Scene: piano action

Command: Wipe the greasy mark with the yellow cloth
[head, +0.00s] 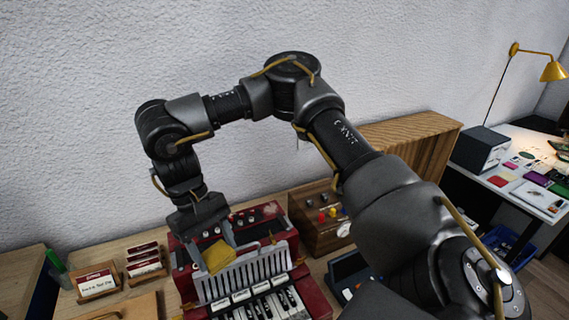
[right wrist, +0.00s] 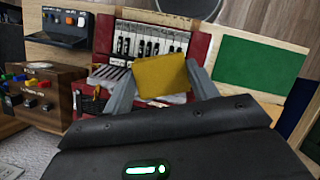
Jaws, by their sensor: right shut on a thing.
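The yellow cloth (head: 219,258) is over the red keyboard instrument (head: 312,290), near its grey slotted panel (head: 245,277). My right gripper (head: 208,240) reaches down from above and is shut on the cloth. In the right wrist view the cloth (right wrist: 162,76) stands between the two grey fingers of the gripper (right wrist: 160,85), in front of the red instrument (right wrist: 200,46). I cannot tell whether the cloth touches the instrument. I cannot make out the greasy mark for sure; the cloth and gripper cover part of the top. My left gripper is not in view.
A wooden box with coloured knobs (head: 316,235) stands close to the instrument's right. A dark blue device (head: 350,272) lies in front of that box. Small card holders (head: 97,283) stand at the left. A cluttered white desk (head: 515,160) with a yellow lamp (head: 553,71) is far right.

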